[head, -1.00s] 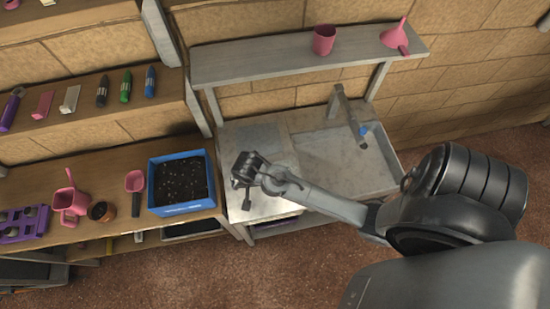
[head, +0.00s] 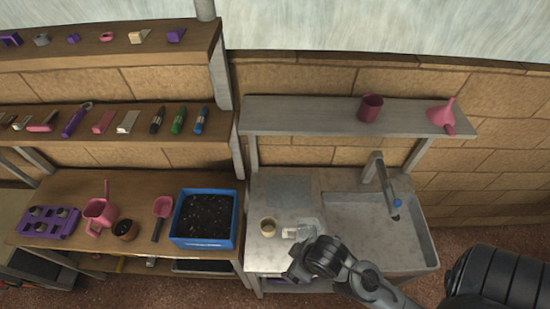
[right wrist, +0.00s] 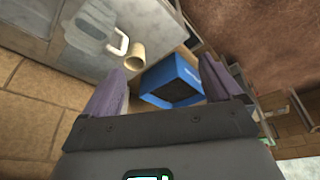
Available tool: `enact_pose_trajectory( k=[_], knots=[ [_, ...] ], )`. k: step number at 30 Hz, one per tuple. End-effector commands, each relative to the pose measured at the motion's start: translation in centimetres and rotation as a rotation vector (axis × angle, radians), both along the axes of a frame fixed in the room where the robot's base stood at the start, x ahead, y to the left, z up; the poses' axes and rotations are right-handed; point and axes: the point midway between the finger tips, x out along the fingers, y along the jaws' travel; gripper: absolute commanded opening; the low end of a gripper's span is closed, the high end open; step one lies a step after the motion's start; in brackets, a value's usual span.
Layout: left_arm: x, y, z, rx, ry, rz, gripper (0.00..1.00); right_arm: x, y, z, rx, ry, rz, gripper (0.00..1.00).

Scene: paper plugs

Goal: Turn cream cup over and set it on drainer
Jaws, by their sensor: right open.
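The cream cup (head: 267,228) stands on the pale counter left of the sink. A round, tan top faces up, seemingly its open mouth. The cup also shows in the right wrist view (right wrist: 136,56), ahead of the fingers and apart from them. A flat grey panel (head: 289,191), which looks like the drainer, lies on the counter behind the cup and is bare. My right gripper (head: 297,272) is at the counter's front edge, in front and to the right of the cup. Its fingers (right wrist: 162,66) are spread with nothing between them. My left gripper is out of view.
The sink (head: 380,225) and tap (head: 380,180) are further right. A blue soil tray (head: 231,220) is left.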

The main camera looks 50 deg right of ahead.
Motion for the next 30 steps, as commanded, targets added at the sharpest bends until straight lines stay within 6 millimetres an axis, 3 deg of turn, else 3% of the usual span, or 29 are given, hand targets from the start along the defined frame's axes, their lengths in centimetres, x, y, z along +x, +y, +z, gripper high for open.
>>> enact_pose_trajectory(
  k=[6, 9, 12, 25, 30],
  knots=[
    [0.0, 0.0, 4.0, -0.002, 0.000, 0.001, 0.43, 0.0, 0.0, 4.0, 0.000, 0.000, -0.001, 0.92],
    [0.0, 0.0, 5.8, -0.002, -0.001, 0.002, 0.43, 0.0, 0.0, 5.7, 0.000, 0.000, -0.001, 0.77],
    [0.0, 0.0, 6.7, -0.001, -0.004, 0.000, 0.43, 0.0, 0.0, 6.5, 0.000, -0.001, -0.001, 0.75],
    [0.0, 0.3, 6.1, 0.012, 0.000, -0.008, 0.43, 0.1, 0.0, 6.1, 0.001, 0.000, -0.002, 0.75],
    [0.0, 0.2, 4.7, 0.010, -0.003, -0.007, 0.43, 2.6, -1.1, 4.6, 0.014, -0.060, -0.065, 0.75]
  ],
)
